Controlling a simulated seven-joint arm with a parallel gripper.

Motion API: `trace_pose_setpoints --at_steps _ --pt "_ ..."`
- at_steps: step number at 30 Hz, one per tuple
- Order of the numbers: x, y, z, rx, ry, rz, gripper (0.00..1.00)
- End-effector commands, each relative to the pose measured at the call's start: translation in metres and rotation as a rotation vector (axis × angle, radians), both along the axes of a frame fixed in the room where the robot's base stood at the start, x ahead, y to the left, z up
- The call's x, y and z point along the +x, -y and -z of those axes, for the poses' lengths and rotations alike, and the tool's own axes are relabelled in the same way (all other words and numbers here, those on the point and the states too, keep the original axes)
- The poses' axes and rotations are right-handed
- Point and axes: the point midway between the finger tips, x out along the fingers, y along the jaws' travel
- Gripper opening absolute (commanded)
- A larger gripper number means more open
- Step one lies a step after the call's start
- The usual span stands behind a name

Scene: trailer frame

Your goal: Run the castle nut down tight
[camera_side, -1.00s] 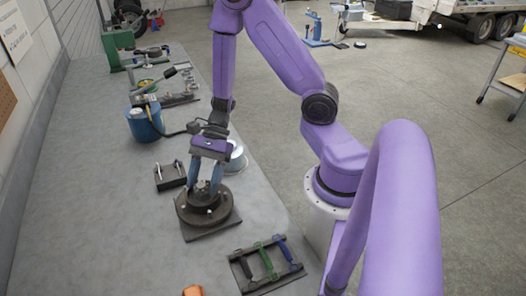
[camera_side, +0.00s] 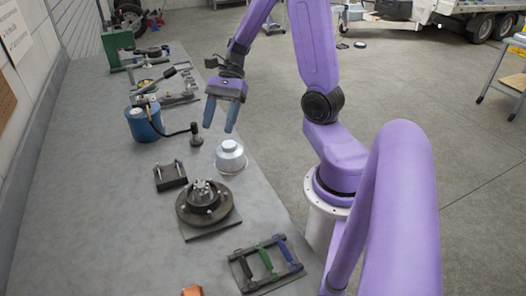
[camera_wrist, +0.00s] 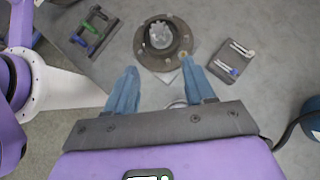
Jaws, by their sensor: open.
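The castle nut (camera_side: 201,187) shows as a light grey, notched piece at the centre of the dark round hub (camera_side: 188,214). The hub sits on a square plate on the bench, with studs around its flange. In the wrist view the nut (camera_wrist: 160,35) is at the top centre, beyond the fingertips. My gripper (camera_side: 218,128) is open and empty, raised above the bench behind the hub, near the silver cap (camera_side: 231,157). In the wrist view its blue fingers (camera_wrist: 161,84) are spread apart, with nothing between them. How far down the nut sits is too small to tell.
A dark block with two pins (camera_side: 171,177) lies left of the hub. A rack with black, green and blue handled tools (camera_side: 267,262) lies in front. A blue canister (camera_side: 144,124) with a hose stands behind. Bare bench (camera_side: 100,200) lies to the left.

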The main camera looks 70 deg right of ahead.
Motion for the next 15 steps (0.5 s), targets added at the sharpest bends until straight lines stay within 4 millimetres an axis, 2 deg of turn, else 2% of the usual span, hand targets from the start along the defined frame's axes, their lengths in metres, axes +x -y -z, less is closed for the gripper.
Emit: trace_pose_setpoints --at_steps 3,15 --pt "0.000 0.011 -0.010 -0.002 0.001 0.003 0.54" --pt "-0.028 -0.025 -0.008 -0.090 0.102 -0.346 0.54"
